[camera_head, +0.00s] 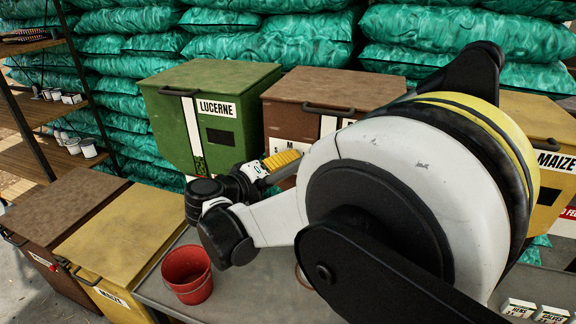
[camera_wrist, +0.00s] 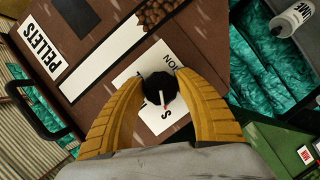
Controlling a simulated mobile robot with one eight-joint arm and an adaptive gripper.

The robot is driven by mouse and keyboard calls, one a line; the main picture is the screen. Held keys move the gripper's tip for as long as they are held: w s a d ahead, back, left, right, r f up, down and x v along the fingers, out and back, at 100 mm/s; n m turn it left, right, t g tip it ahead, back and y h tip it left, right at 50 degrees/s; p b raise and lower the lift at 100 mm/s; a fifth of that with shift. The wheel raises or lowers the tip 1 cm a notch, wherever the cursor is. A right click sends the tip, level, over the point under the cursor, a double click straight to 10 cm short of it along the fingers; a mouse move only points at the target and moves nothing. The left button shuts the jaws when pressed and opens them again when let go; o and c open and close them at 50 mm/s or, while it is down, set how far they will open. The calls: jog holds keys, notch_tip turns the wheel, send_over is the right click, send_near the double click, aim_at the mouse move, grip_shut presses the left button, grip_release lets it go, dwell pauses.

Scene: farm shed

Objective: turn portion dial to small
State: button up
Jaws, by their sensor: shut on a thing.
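The portion dial (camera_wrist: 157,84) is a black round knob on a white label (camera_wrist: 140,66) on the front of the brown PELLETS bin (camera_wrist: 190,40). Its white pointer line is on the side toward the letter S and runs roughly at it; I cannot tell whether it lines up exactly. My gripper (camera_wrist: 159,80) has its yellow fingers closed on both sides of the dial. In the head view my gripper (camera_head: 283,160) is at the front of the brown bin (camera_head: 330,88), where the dial is hidden behind it.
A green LUCERNE bin (camera_head: 205,125) stands to the left and a yellow MAIZE bin (camera_head: 545,150) to the right. A grey table (camera_head: 240,290) below bears a red bucket (camera_head: 187,275). Green sacks (camera_head: 270,45) are stacked behind. A shelf (camera_head: 60,150) stands at the left.

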jog(key=o, duration=1.1)
jog(key=shift+a, duration=0.1)
jog(key=shift+o, duration=0.2)
jog(key=v, duration=1.2)
